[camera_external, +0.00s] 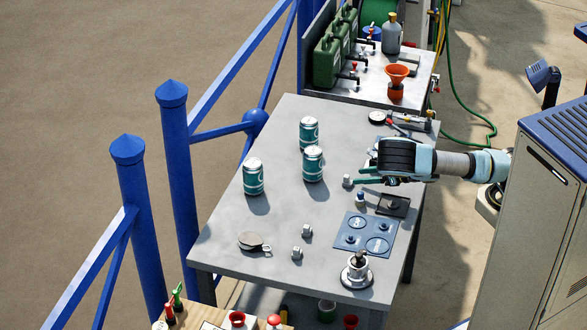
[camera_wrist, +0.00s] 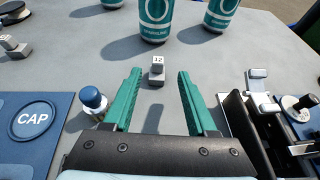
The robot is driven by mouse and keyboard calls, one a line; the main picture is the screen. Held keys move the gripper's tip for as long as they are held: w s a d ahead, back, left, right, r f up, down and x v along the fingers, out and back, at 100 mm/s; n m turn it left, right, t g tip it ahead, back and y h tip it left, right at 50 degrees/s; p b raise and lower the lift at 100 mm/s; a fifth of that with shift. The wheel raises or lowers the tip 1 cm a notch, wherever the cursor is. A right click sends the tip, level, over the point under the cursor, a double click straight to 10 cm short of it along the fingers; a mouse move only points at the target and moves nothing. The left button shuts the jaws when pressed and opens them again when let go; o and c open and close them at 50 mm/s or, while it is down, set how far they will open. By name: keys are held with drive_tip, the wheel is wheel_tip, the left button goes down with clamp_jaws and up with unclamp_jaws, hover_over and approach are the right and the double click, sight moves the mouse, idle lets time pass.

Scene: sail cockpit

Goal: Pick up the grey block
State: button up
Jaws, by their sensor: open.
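A small grey block marked 12 (camera_wrist: 157,72) stands upright on the table just past and between my fingertips in the wrist view. It shows in the external view (camera_external: 347,181) just left of the fingers. My gripper (camera_external: 364,175) is open and empty, low over the table, its green fingers pointing left. In the wrist view my gripper (camera_wrist: 158,88) has a finger either side of the line to the block, with no contact visible. Two similar grey blocks (camera_external: 307,231) (camera_external: 297,253) stand nearer the table's front; one shows in the wrist view (camera_wrist: 13,46).
Several teal cans (camera_external: 313,164) stand beyond the block. A small blue-capped bottle (camera_wrist: 93,102) is close beside the left finger. Tools (camera_external: 410,122) lie behind.

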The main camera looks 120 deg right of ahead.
sight(348, 177)
drive_tip(key=shift+w+d+f+b, duration=0.1)
drive_tip(key=shift+w+d+b, duration=0.05)
drive_tip(key=shift+b, duration=0.25)
drive_tip(key=shift+w+d, duration=0.2)
drive_tip(key=p+x, duration=0.2)
drive_tip(key=x, duration=0.1)
drive_tip(key=shift+w+d, duration=0.15)
drive_tip(key=shift+w, duration=0.15)
drive_tip(key=shift+w+d+f, duration=0.25)
drive_tip(key=shift+w+d, duration=0.1)
clamp_jaws()
